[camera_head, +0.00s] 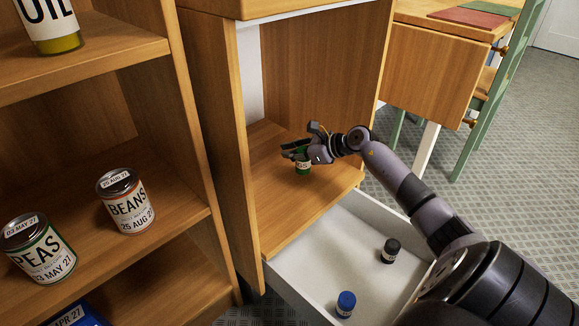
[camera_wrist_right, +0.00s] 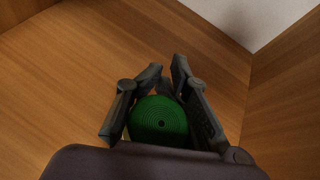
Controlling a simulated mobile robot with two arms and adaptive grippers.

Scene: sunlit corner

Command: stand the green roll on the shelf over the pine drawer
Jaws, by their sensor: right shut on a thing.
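The green roll (camera_head: 303,168) is upright at the shelf (camera_head: 275,205) over the open drawer (camera_head: 325,248). It has a pale label on its side. My right gripper (camera_head: 296,152) is around its upper part and shut on it. In the right wrist view the roll's ridged round top (camera_wrist_right: 158,121) shows between the two fingers (camera_wrist_right: 165,88). The roll appears to be at the shelf surface, but I cannot tell whether its base touches. My left gripper is not in view.
The drawer holds a black-capped roll (camera_head: 390,251) and a blue one (camera_head: 346,304). At left, a wooden case holds a peas can (camera_head: 40,250), a beans can (camera_head: 126,201) and an oil container (camera_head: 50,25). A table (camera_head: 440,70) stands behind right. Shelf room around the roll is clear.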

